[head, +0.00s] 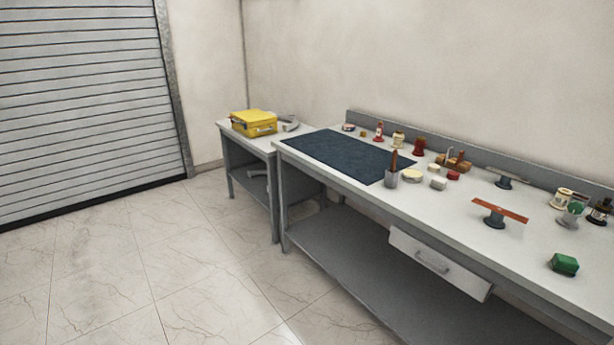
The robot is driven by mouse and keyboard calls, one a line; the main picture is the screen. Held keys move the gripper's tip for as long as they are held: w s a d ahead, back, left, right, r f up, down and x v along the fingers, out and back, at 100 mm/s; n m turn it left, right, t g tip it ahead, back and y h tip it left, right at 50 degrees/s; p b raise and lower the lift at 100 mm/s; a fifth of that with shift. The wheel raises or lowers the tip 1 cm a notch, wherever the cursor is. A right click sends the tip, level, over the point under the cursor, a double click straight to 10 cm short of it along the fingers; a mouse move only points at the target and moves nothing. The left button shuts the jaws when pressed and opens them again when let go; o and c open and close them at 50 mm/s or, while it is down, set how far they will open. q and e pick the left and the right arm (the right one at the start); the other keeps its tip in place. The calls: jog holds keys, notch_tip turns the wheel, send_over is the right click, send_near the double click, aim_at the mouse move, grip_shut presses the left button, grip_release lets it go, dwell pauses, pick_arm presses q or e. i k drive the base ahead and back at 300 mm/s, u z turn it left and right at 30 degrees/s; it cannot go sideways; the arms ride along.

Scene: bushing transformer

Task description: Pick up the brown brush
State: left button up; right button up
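A brown upright handle (394,160), possibly the brush, stands in a small grey cup (391,179) at the front edge of the long workbench (340,183). A brown block-like item (457,164) with parts standing up from it lies farther back on the same bench. It is too small to tell which of the two is the brown brush. Neither of my grippers is in view.
A dark blue mat (345,153) covers the bench's left part. A yellow case (254,123) sits on a side table (262,143). The tiled floor in front is clear.

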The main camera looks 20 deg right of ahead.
aim_at(394, 155)
jog(key=z, duration=0.45)
jog(key=k, duration=0.1)
jog(key=u, duration=1.4)
jog(key=i, duration=1.75)
jog(key=z, duration=0.45)
jog(key=i, duration=0.95)
jog(key=z, duration=1.6)
jog(key=i, duration=0.6)
jog(key=z, duration=0.45)
